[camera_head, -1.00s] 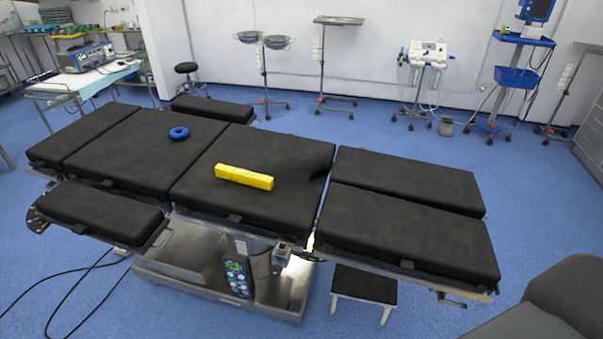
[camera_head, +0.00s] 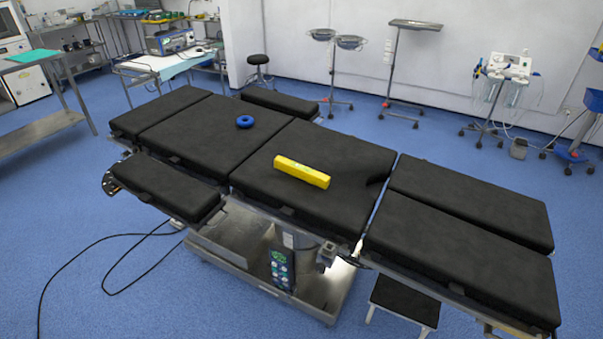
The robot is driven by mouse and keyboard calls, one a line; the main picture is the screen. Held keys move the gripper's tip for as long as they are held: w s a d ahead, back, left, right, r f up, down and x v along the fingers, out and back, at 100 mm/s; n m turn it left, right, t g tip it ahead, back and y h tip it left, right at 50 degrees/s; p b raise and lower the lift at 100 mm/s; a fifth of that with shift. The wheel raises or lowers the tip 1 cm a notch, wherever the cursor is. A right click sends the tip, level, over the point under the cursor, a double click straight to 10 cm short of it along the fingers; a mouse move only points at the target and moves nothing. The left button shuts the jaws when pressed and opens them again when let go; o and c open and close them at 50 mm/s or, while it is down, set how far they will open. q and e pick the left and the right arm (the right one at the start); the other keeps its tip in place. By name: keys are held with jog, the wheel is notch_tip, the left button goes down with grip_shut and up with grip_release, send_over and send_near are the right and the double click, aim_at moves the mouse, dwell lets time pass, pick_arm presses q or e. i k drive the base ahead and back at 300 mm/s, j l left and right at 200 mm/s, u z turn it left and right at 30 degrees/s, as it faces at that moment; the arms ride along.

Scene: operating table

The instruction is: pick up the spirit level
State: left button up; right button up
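The spirit level (camera_head: 302,172) is a yellow bar lying flat on the black middle cushion of the operating table (camera_head: 330,205). It lies slightly slanted, its right end nearer to me. Nothing covers it. Neither of my grippers shows in the head view.
A blue ring (camera_head: 245,122) lies on the cushion left of the spirit level. A black step stool (camera_head: 404,300) stands at the table's front right. A metal bench (camera_head: 35,130) is at the far left. Cables (camera_head: 110,265) lie on the floor at front left; blue floor there is otherwise clear.

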aim_at(301, 172)
jog(key=i+j, duration=0.15)
jog(key=j, duration=0.25)
jog(key=i+j, duration=0.15)
jog(key=j, duration=0.2)
jog(key=i+j, duration=0.15)
jog(key=j, duration=0.25)
jog(key=i+j+z, duration=0.1)
jog(key=j, duration=0.3)
jog(key=i+j, duration=0.2)
jog(key=j, duration=0.2)
jog(key=z, duration=1.35)
